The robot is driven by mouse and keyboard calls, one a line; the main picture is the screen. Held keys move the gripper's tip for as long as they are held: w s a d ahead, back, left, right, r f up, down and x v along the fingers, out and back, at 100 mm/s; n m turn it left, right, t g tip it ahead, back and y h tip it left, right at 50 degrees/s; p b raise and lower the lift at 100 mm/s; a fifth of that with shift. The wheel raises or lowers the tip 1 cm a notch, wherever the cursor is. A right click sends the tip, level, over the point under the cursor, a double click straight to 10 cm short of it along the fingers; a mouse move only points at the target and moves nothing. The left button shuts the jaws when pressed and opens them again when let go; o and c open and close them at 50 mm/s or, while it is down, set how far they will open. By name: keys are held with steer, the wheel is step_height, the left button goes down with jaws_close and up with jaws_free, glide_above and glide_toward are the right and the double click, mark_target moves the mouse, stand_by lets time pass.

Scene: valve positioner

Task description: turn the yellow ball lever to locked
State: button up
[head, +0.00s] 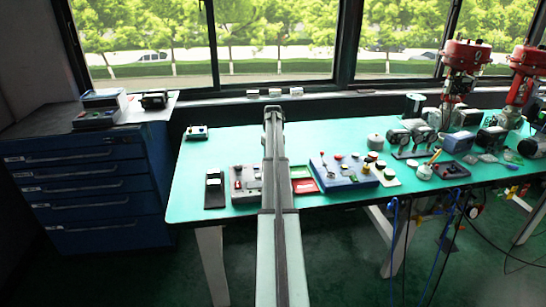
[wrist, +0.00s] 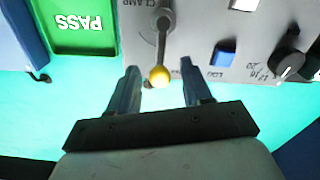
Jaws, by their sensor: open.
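The yellow ball lever (wrist: 159,76) shows in the wrist view. Its grey stem runs from a round pivot near the top of the picture down to the yellow ball, at the edge of the grey panel (wrist: 200,66). My gripper (wrist: 160,68) is open, with one finger on each side of the ball and a gap visible on both sides. In the head view the grey panel (head: 238,196) is partly behind my arm, and the lever and my fingers cannot be made out there.
A green PASS tray (wrist: 85,22) lies left of the panel in the wrist view. A blue button (wrist: 224,52) and a black knob (wrist: 287,64) are right of the lever. In the head view a blue control box (head: 345,172) stands right of my arm on the green table (head: 200,165).

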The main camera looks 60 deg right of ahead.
jaws_close()
stand_by(0.4)
steer(key=shift+s+d, duration=0.1)
steer(key=m, duration=0.3)
steer(key=shift+s+d, duration=0.3)
steer(key=shift+s, duration=0.1)
steer(key=m, duration=0.1)
steer(key=s+m, duration=0.1)
steer(key=m, duration=0.1)
steer(key=shift+s+d+m, duration=0.25)
steer(key=shift+m, duration=0.15)
steer(key=m, duration=0.1)
steer(key=s+m, duration=0.1)
steer(key=m, duration=0.1)
steer(key=shift+s, duration=0.25)
steer(key=shift+s+a+m, duration=0.1)
steer(key=shift+s+m, duration=0.25)
steer(key=shift+m, duration=0.65)
steer(key=shift+s+a+m, duration=0.1)
steer(key=shift+s+m, duration=0.25)
steer(key=shift+m, duration=0.65)
